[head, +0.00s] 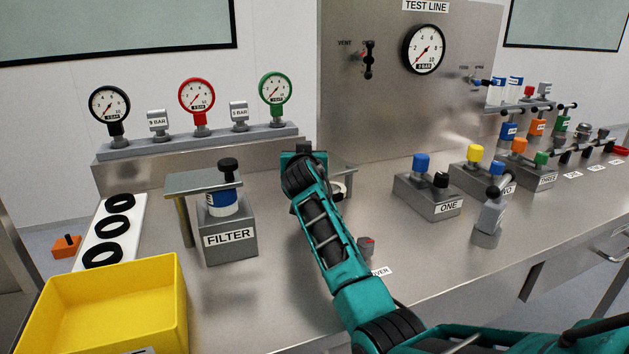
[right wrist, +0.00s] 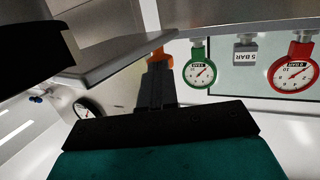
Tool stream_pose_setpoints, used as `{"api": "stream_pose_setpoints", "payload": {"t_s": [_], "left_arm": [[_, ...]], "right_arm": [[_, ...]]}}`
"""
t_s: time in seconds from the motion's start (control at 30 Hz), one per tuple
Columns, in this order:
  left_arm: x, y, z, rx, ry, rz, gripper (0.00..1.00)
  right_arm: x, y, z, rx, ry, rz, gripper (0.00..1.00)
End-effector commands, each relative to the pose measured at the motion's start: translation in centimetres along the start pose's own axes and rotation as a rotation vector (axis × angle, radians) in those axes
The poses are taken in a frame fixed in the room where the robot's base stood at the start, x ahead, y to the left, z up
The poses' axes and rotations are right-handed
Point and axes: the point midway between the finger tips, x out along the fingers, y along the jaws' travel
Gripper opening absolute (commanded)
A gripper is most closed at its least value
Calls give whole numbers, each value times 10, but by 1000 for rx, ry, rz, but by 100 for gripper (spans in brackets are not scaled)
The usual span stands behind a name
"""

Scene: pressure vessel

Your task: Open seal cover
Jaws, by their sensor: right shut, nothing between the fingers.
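My right gripper (head: 304,147) is at the far end of the teal arm, in the middle of the head view; the arm hides most of it. The right wrist view shows its dark fingers (right wrist: 157,82) together and empty, close to a grey plate edge (right wrist: 120,62). Behind the arm in the head view, a station with a grey plate (head: 342,170) and a pale ring (head: 338,189) is partly covered. A label ending in "VER" (head: 380,272) lies in front, beside a small grey part with a red mark (head: 367,245). I cannot clearly make out the seal cover. My left gripper is out of view.
The FILTER block (head: 229,240) stands left of my arm and the ONE block (head: 430,196) right of it. A yellow bin (head: 155,300) and several black rings (head: 115,229) are at the left. Gauges (head: 197,95) stand behind.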

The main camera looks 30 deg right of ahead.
Motion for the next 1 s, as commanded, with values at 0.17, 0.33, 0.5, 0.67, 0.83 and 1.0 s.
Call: {"api": "stream_pose_setpoints", "payload": {"t_s": [0.17, 0.33, 0.5, 0.67, 0.83, 1.0], "left_arm": [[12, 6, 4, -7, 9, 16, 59], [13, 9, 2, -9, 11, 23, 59], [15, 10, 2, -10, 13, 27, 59], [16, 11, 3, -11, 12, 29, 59], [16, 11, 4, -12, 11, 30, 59], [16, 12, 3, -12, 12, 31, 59]], "right_arm": [[16, 2, 0, 3, 1, 15, 0], [27, 4, -3, 1, 1, 14, 0], [35, 7, -5, 1, 1, 14, 0], [39, 9, -6, 1, 1, 13, 0], [40, 10, -7, 1, 2, 13, 0], [41, 10, -7, 1, 2, 13, 0]]}}
